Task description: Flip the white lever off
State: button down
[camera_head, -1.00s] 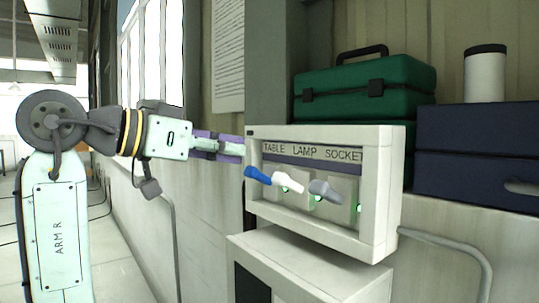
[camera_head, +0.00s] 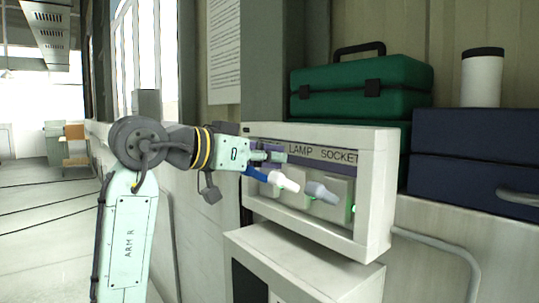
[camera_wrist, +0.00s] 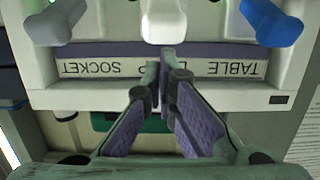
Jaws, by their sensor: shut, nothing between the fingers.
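The white lever (camera_head: 284,182) is the middle of three levers on a pale switch box (camera_head: 376,190). It sticks out towards the camera, below the LAMP label. In the wrist view, which shows the box upside down, the white lever (camera_wrist: 163,20) is at the top centre. My gripper (camera_head: 282,154) is in front of the label strip, just above the white lever. In the wrist view my gripper (camera_wrist: 164,58) has its fingertips together and empty, close to the lever. I cannot tell whether they touch it. My gripper partly covers the labels.
A blue lever (camera_head: 257,175) is left of the white one, close below my gripper, and a grey lever (camera_head: 322,193) is right. A green light (camera_head: 352,209) shows by the grey lever. Green case (camera_head: 400,85) and dark blue boxes (camera_head: 475,135) stand behind the switch box.

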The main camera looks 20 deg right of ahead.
jog(key=shift+f, duration=0.1)
jog(key=shift+s+a+f+h+b, duration=0.1)
jog(key=shift+f+h+b, duration=0.25)
jog(key=shift+b, duration=0.35)
jog(key=shift+r+h, duration=0.15)
jog(key=shift+h, duration=0.1)
jog(key=shift+a+t+h+b, duration=0.1)
jog(key=shift+t+h+b, duration=0.2)
jog(key=shift+b, duration=0.05)
